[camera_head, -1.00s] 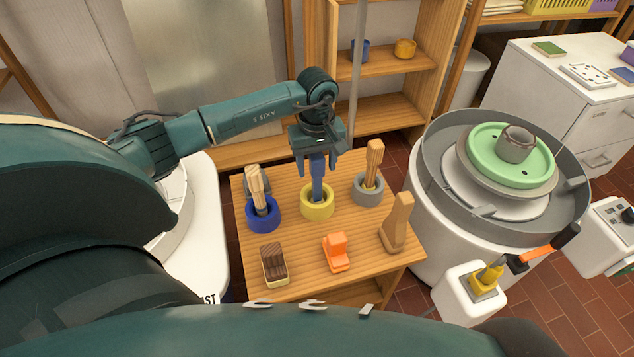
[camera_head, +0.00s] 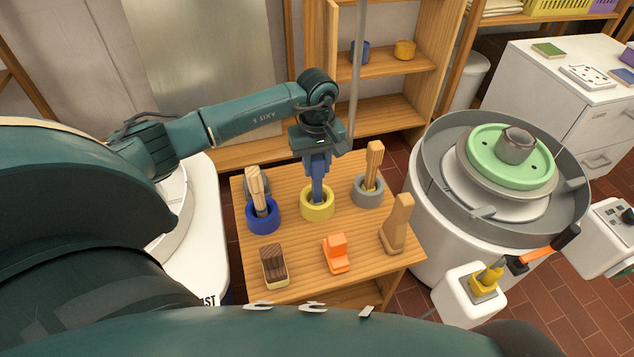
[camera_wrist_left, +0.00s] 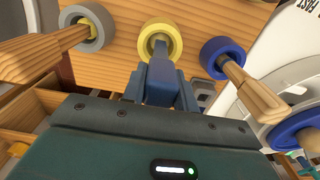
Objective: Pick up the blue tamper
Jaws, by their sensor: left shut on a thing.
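The blue tamper (camera_head: 318,186) stands upright in a yellow ring holder (camera_head: 317,205) on the small wooden table (camera_head: 300,225). My left gripper (camera_head: 318,160) is above it and shut on its upper part. In the left wrist view the tamper (camera_wrist_left: 161,72) shows between my fingers (camera_wrist_left: 161,88), its lower end inside the yellow ring (camera_wrist_left: 160,40). My right gripper is in neither view.
A blue ring (camera_head: 263,216) and a grey ring (camera_head: 368,190) with wooden-handled tools flank the yellow one. The pottery wheel (camera_head: 500,180) stands right.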

